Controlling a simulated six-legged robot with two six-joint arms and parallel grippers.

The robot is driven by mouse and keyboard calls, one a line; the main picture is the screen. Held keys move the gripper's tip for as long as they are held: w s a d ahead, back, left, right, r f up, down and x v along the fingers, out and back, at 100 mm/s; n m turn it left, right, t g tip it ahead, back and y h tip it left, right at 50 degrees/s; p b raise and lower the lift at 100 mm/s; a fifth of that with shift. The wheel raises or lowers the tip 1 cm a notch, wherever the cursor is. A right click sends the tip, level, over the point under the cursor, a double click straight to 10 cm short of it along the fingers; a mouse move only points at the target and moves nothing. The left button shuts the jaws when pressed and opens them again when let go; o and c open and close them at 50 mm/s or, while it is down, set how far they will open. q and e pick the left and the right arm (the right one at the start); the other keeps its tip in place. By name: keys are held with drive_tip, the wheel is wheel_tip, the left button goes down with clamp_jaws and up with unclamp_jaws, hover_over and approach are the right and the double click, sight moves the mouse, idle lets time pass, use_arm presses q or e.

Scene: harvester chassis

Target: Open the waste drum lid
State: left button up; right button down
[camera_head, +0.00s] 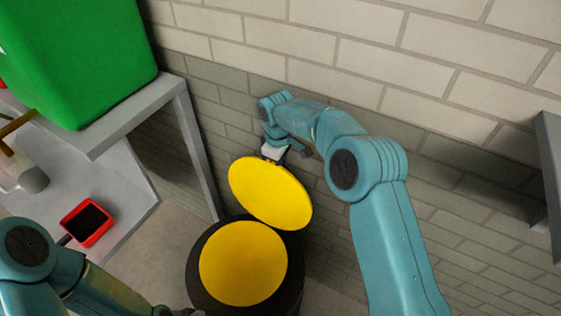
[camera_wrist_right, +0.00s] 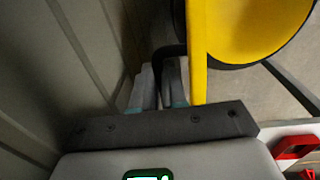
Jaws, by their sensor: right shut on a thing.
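The waste drum (camera_head: 196,285) is dark and stands on the floor at the lower middle of the head view. Its round top shows a yellow surface (camera_head: 243,263). The yellow lid (camera_head: 270,192) is raised and tilted up behind the drum, towards the wall. My right gripper (camera_head: 287,152) is at the lid's upper edge, partly hidden. In the right wrist view its fingers (camera_wrist_right: 160,88) are shut on a dark part beside the yellow lid (camera_wrist_right: 197,50), apparently its handle. My left gripper (camera_head: 178,312) is only partly in view at the bottom edge, left of the drum.
A brick wall (camera_head: 340,60) stands close behind the lid. A grey table (camera_head: 120,195) at the left holds a red tray (camera_head: 87,222), with a green bin (camera_head: 80,60) on a raised shelf (camera_head: 140,120). Floor shows between table and drum.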

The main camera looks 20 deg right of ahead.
drive_tip(key=c, duration=1.5)
unclamp_jaws()
drive_tip(key=shift+s+f, duration=0.25)
drive_tip(key=shift+f, duration=0.15)
drive_tip(key=o, duration=0.3)
drive_tip(key=shift+w, duration=0.1)
drive_tip(key=shift+o, duration=0.2)
drive_tip(key=shift+w, duration=0.1)
drive_tip(key=shift+r, duration=0.55)
wheel_tip(320, 180, up, 15)
drive_tip(key=shift+s+a+r+p, duration=0.2)
drive_tip(key=shift+s+a+p, duration=0.15)
drive_tip(key=shift+a+p, duration=0.05)
drive_tip(key=shift+w+f, duration=0.1)
